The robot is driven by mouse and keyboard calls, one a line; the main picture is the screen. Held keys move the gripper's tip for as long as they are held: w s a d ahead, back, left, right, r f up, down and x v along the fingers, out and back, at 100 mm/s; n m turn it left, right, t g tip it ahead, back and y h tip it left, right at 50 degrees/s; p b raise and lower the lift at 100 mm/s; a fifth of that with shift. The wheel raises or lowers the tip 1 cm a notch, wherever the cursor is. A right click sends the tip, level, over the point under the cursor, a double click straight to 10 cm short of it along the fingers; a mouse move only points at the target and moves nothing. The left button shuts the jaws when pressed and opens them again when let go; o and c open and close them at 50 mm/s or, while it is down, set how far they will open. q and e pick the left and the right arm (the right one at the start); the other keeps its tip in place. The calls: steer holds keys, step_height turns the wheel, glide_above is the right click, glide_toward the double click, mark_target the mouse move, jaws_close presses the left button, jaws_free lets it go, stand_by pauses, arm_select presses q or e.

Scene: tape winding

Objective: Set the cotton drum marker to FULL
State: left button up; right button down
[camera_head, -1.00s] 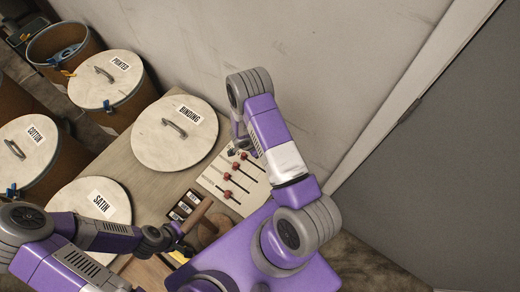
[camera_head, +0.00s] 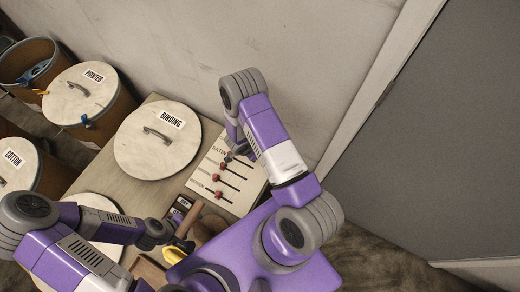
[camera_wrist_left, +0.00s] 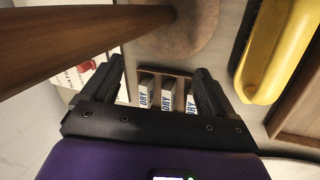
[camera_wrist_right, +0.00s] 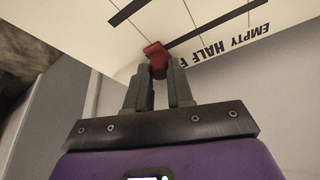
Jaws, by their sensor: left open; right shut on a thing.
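The white marker board (camera_head: 237,194) lies at the back of the table with dark slots and red sliding markers (camera_head: 218,194). My right gripper (camera_wrist_right: 158,72) is shut on a red marker (camera_wrist_right: 155,52) in one slot. EMPTY, HALF and the start of a further word are printed along the board's edge in the right wrist view. I cannot tell which row this marker belongs to; a SATIN label shows beside the board's top row. The cotton drum (camera_head: 14,168) is cut off at the left. My left gripper (camera_wrist_left: 160,75) is open above small blocks marked DRY (camera_wrist_left: 166,95).
The binding drum's lid (camera_head: 140,158) is beside the board, and the printed drum (camera_head: 75,100) stands farther left. A wooden handle (camera_wrist_left: 85,35) and a yellow object (camera_wrist_left: 280,45) are close to my left gripper. A wall and grey door stand behind and right.

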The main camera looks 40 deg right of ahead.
steer(key=shift+s+d, duration=0.1)
steer(key=shift+s, duration=0.1)
steer(key=c, duration=1)
jaws_free()
steer(key=shift+r, duration=0.1)
steer(key=p+v, duration=0.3)
steer(key=v, duration=0.4)
steer(key=shift+r, duration=0.1)
